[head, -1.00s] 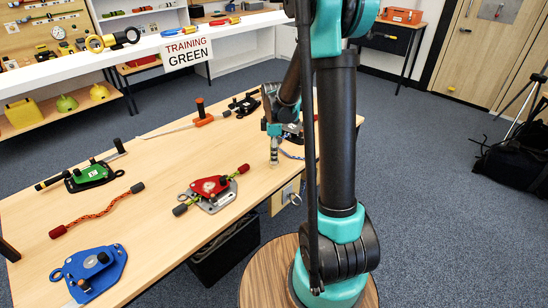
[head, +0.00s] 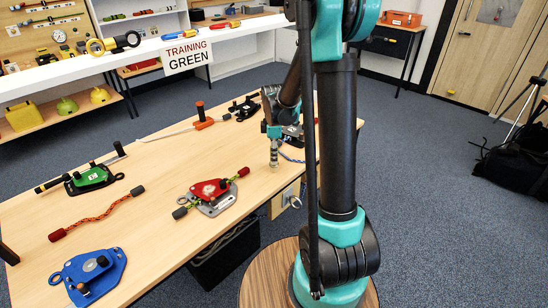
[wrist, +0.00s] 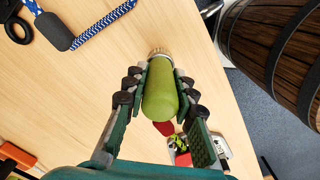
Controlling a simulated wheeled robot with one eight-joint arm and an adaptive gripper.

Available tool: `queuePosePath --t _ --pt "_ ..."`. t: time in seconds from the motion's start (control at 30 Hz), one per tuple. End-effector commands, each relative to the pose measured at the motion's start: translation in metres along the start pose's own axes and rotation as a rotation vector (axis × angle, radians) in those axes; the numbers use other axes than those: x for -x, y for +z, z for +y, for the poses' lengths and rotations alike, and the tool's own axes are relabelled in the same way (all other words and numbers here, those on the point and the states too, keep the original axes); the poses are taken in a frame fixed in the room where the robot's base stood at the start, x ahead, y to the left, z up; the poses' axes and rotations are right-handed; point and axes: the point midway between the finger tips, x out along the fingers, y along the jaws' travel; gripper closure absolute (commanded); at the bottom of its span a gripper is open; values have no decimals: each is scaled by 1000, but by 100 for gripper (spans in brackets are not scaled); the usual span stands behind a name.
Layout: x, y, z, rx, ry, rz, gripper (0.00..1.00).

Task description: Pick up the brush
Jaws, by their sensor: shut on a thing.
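The brush (wrist: 160,92) appears in the wrist view as a green rounded cylinder with a ribbed metal band at its far end. Any bristles are hidden. My gripper (wrist: 160,85) has its two padded green fingers closed on either side of the green body. In the head view my gripper (head: 273,132) is at the table's right edge, pointing down, with the pale end of the brush (head: 274,156) below the fingers. The head view does not clearly show whether the brush touches the table (head: 150,170).
A red device (head: 212,190) with a rope lies left of my gripper. A green device (head: 90,178), a blue device (head: 90,275), a red rope piece (head: 97,215) and an orange-handled tool (head: 204,123) lie farther left. A black bin (head: 225,255) stands below the table edge.

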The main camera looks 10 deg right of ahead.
Motion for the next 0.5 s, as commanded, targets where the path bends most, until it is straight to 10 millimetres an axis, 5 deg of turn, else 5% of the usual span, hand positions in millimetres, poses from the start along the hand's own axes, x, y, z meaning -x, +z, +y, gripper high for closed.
queuePosePath --t 0.27,0.5 --pt "35 0 -1 0 0 0 100" --pt "101 0 -1 0 0 0 100"
